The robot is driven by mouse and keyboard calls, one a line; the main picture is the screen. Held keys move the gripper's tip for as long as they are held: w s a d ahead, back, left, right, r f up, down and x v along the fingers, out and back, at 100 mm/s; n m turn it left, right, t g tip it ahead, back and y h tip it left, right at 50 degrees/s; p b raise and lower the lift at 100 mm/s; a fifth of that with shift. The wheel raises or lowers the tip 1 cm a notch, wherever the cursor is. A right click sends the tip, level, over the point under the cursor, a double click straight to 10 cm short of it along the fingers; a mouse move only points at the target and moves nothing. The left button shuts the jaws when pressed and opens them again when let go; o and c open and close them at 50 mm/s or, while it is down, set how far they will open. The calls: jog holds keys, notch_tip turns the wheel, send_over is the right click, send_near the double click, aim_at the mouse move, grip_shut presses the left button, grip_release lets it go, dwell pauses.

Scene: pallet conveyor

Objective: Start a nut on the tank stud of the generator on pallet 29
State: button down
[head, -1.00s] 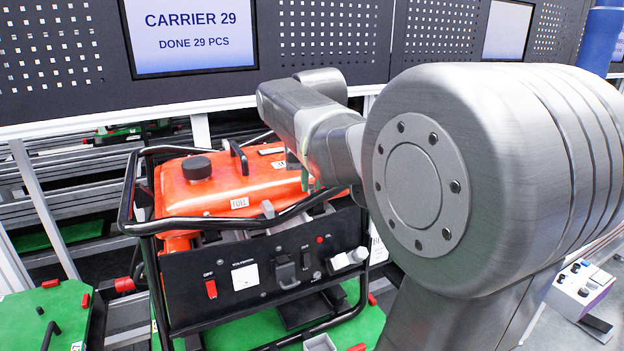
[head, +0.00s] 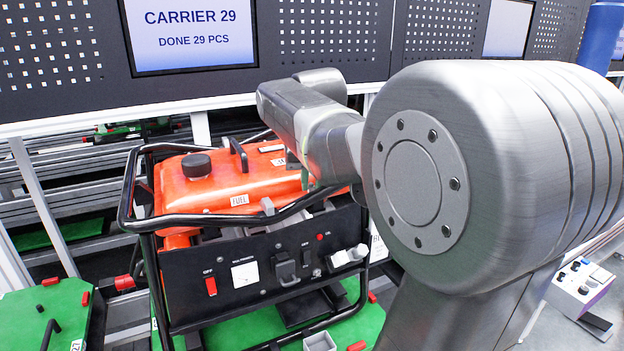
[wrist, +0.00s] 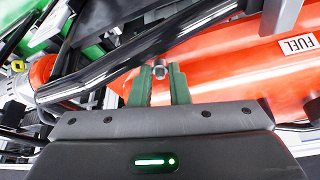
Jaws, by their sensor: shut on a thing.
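The generator stands on green pallet 29 in the head view, with an orange tank (head: 215,180) inside a black tube frame (head: 140,222). The tank also fills much of the wrist view (wrist: 235,85). My gripper (wrist: 160,72) shows in the wrist view as two green fingers. They are shut on a small grey metal piece (wrist: 159,70), which looks like a nut, close to the tank's edge beside a black frame tube. I cannot tell whether it touches a stud; the stud itself is not distinguishable. In the head view my arm hides most of the gripper.
The frame tube (wrist: 140,68) crosses right next to my fingers in the wrist view. A black control panel (head: 270,272) faces front. A small grey bin (head: 319,342) sits at the pallet's front. Another green pallet (head: 40,310) stands at left. A screen (head: 190,35) reads Carrier 29.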

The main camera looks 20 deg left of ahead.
jog(key=shift+a+m+t+h, duration=0.15)
jog(key=shift+m+h, duration=0.2)
jog(key=shift+m, duration=0.6)
jog(key=shift+m+t+h, duration=0.15)
jog(key=shift+m+h, duration=0.2)
jog(key=shift+m, duration=0.6)
jog(key=shift+m, duration=0.4)
jog(key=shift+a+m+h+p, duration=0.15)
jog(key=shift+m+h, duration=0.25)
jog(key=shift+m, duration=0.35)
jog(key=shift+a+m+h+p, duration=0.15)
jog(key=shift+m+h, duration=0.25)
jog(key=shift+m, duration=0.35)
jog(key=shift+d, duration=0.1)
jog(key=shift+m+h+p, duration=0.3)
jog(key=shift+m, duration=0.5)
jog(key=c, duration=1.3)
grip_release()
jog(key=shift+c, duration=0.5)
